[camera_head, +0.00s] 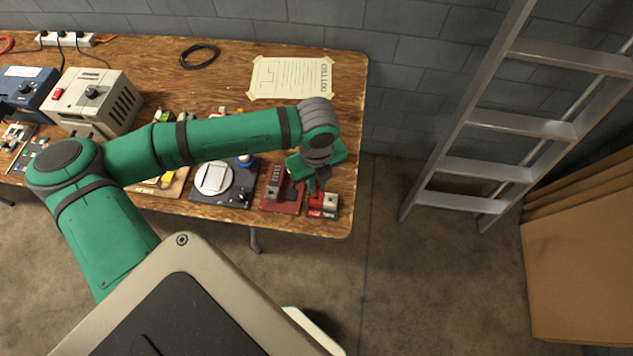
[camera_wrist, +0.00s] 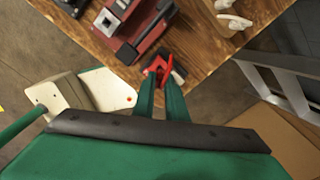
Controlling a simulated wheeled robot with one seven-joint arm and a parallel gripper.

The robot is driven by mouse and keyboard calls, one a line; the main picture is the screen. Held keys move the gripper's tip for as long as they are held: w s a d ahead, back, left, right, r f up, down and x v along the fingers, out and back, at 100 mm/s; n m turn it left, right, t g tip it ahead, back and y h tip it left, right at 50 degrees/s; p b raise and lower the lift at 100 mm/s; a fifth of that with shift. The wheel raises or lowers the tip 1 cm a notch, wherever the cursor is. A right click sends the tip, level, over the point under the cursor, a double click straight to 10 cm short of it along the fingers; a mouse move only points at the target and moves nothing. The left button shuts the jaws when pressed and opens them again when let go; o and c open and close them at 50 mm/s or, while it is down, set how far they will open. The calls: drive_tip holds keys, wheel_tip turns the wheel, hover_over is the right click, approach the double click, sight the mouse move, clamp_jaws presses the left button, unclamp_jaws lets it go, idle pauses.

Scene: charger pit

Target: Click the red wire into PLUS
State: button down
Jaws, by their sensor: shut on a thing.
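My gripper (camera_wrist: 158,78) is shut on a small red piece (camera_wrist: 157,66), which I take for the red wire's end. In the wrist view the piece shows at the fingertips, above the table corner. In the head view my gripper (camera_head: 318,186) is over the right front part of the table, close above a small dark and red block (camera_head: 323,204). A red board (camera_head: 281,192) lies just left of that block. A red board with dark parts (camera_wrist: 150,28) also shows in the wrist view, up from the fingertips. I cannot read a PLUS mark or tell whether the red piece touches anything.
The wooden table (camera_head: 330,80) ends just right of and in front of my gripper. A round white device on a dark board (camera_head: 213,178) lies to the left. A taped paper (camera_head: 290,78) lies behind. A ladder (camera_head: 480,120) leans at the right, with floor between.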

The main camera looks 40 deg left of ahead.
drive_tip(key=shift+w, duration=0.15)
idle(0.4)
drive_tip(key=shift+s+a, duration=0.1)
drive_tip(key=shift+s, duration=0.25)
drive_tip(key=shift+w, duration=0.2)
idle(0.4)
drive_tip(key=shift+w+d+f, duration=0.1)
drive_tip(key=shift+d+f, duration=0.1)
drive_tip(key=shift+f, duration=0.45)
idle(1.1)
